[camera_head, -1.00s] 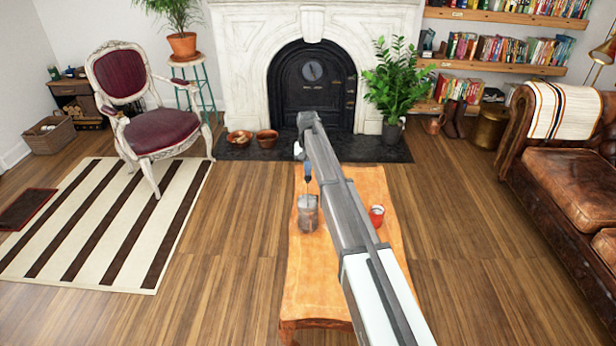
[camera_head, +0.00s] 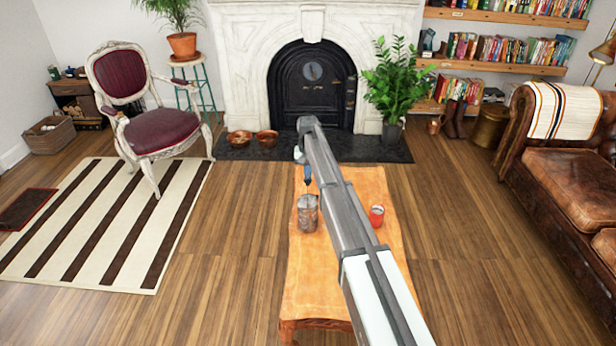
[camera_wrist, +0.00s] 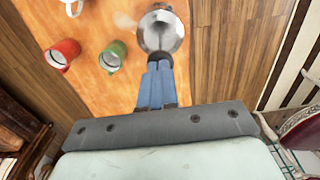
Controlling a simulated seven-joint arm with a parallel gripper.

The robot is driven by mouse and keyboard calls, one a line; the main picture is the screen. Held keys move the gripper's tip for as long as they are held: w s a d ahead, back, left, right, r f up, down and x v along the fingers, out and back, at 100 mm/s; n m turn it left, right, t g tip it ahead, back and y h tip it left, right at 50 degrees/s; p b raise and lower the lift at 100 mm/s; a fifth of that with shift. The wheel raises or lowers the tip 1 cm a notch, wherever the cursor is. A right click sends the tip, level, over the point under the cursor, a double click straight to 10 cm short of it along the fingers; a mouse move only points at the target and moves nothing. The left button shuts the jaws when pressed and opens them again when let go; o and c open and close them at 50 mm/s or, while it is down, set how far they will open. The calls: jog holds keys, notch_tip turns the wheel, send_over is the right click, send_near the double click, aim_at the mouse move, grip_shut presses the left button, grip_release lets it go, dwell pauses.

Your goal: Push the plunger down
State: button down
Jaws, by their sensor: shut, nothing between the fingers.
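A French press (camera_head: 308,222) with a metal and glass body stands upright on the orange table (camera_head: 315,285). It also shows at the top of the wrist view (camera_wrist: 176,32), with its round lid seen from above. My gripper (camera_head: 307,181) is above the press, pointing down, its blue fingers together with nothing held. In the wrist view the fingertips (camera_wrist: 159,64) overlap the near side of the lid, where the plunger's dark top sits. The fingers partly hide the plunger, so I cannot tell if they touch it.
A red mug (camera_head: 376,216) stands on the table right of my arm. The wrist view also shows a green mug (camera_wrist: 112,57) and part of a white cup (camera_wrist: 72,5). A chair (camera_head: 158,130), a leather sofa (camera_head: 560,175) and a fireplace stand clear of the table.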

jog(key=shift+f, duration=3.2)
dwell(1.3)
jog(key=shift+r, duration=2.55)
